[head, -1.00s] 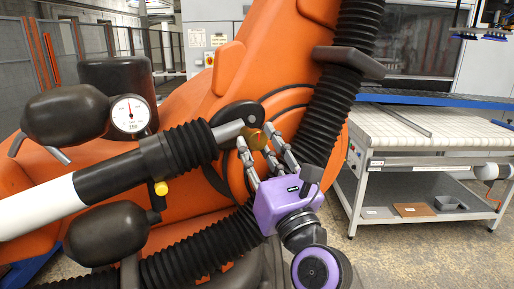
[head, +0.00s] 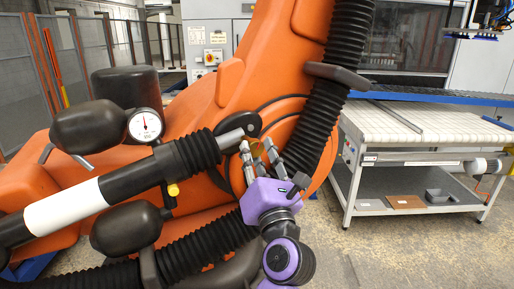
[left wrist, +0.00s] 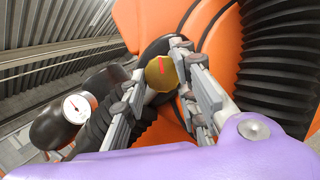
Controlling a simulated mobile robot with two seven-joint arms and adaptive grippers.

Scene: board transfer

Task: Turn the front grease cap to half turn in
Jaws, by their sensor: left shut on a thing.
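The grease cap (head: 257,149) is a small round brass-coloured cap on the orange arm's joint. In the left wrist view the cap (left wrist: 157,75) shows a red mark that stands nearly upright in the picture. My left gripper (head: 261,150) is purple with grey fingers. Its fingers (left wrist: 164,70) lie on both sides of the cap and are shut on it. The fingers partly hide the cap's rim in the head view. My right gripper is in neither view.
The big orange industrial arm (head: 222,110) fills the middle. A black-and-white cylinder with a dial gauge (head: 145,125) and black ribbed hoses (head: 318,120) run close to my gripper. A conveyor table (head: 430,135) stands at the right, with open floor before it.

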